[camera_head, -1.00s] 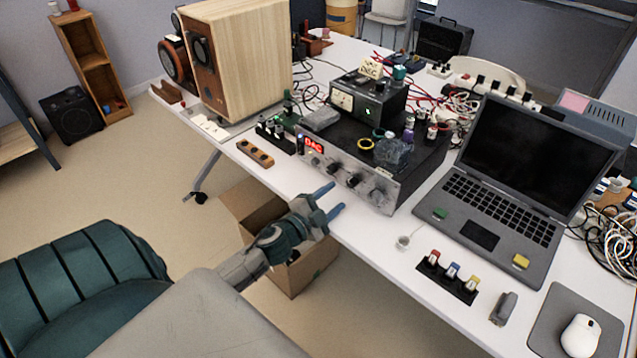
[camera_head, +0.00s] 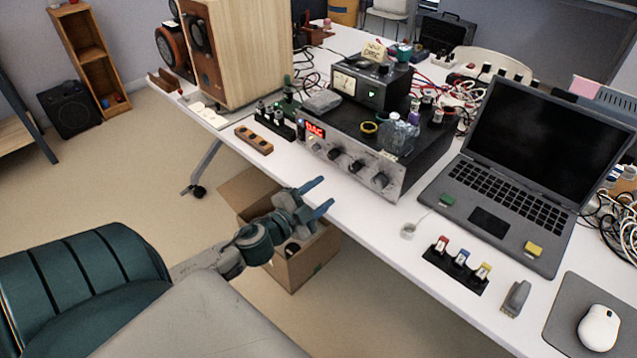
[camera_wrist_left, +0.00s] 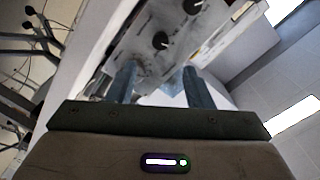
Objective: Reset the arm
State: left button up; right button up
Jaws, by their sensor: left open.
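My left gripper (camera_head: 318,197) shows in the head view with its two blue fingers apart and nothing between them. It is in front of the table's front edge, above a cardboard box on the floor. In the left wrist view the fingers (camera_wrist_left: 160,85) are also apart, and the knobbed front panel of the amplifier (camera_wrist_left: 170,35) shows beyond them. The amplifier (camera_head: 350,168) stands on the table behind the gripper in the head view, apart from it. My right gripper is not in view.
The white table (camera_head: 385,235) holds a wooden speaker (camera_head: 245,55), a laptop (camera_head: 490,220), a row of coloured connectors (camera_head: 460,262) and a mouse (camera_head: 598,328). The open cardboard box (camera_head: 305,262) is below the table edge. A green chair (camera_head: 75,285) stands at the lower left.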

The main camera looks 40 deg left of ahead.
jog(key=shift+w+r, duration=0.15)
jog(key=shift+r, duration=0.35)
